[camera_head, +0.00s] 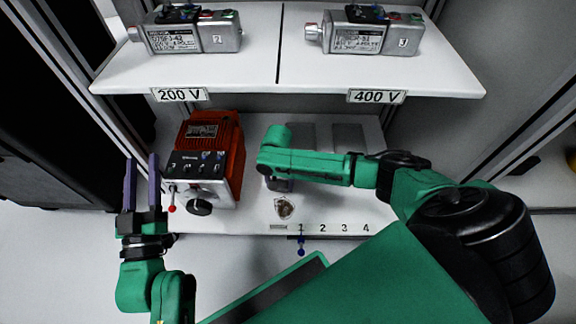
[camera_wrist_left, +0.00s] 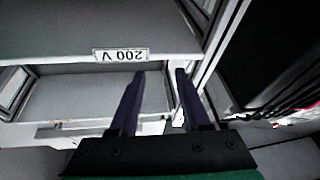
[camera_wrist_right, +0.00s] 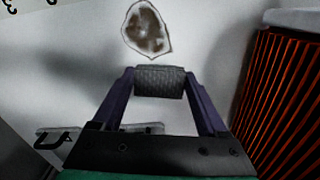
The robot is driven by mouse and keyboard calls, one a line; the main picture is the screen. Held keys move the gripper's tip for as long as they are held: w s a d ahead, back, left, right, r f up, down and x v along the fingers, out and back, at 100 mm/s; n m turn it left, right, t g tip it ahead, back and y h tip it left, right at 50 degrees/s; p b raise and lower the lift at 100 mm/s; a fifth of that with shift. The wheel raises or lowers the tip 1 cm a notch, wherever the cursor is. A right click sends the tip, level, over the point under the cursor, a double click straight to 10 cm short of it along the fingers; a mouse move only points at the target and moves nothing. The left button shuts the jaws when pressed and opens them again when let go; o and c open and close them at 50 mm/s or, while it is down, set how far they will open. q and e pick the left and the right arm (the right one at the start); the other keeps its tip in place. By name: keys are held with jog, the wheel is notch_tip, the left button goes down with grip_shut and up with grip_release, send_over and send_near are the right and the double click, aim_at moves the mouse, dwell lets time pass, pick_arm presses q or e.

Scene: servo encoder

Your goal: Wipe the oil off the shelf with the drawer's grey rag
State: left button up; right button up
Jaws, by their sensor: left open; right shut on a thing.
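The brown oil stain (camera_head: 285,208) lies on the lower white shelf (camera_head: 255,222), right of the red device. It also shows in the right wrist view (camera_wrist_right: 147,28). My right gripper (camera_wrist_right: 160,98) is shut on the dark grey textured rag (camera_wrist_right: 160,82). The rag is just short of the stain in that view and does not cover it. In the head view my right arm mostly hides the fingers and rag; I cannot tell whether the rag touches the shelf. My left gripper (camera_head: 142,165) is open and empty, left of the red device.
The red device (camera_head: 212,140) with a black knob stands left of the rag. The upper shelf (camera_head: 262,75) carries grey encoder units and labels 200 V and 400 V.

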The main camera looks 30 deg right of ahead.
aim_at(280, 185)
jog(key=shift+r, duration=0.25)
jog(key=shift+r+p, duration=0.15)
jog(key=shift+p, duration=0.3)
jog(key=shift+r+p, duration=0.5)
jog(key=shift+p, duration=0.15)
jog(key=shift+r+p, duration=0.4)
jog(key=shift+p, duration=0.1)
pick_arm(q)
jog(key=s+f+g, duration=0.4)
jog(key=s+f, duration=0.2)
jog(key=f, duration=0.4)
jog(key=s+f+g+y, duration=0.1)
jog(key=s+f+g, duration=0.3)
jog(key=f, duration=0.6)
jog(key=shift+s+f+n+g+p, duration=0.25)
jog(key=shift+s+n+p, duration=0.2)
jog(key=shift+s, duration=0.8)
pick_arm(e)
jog(key=shift+r, duration=0.3)
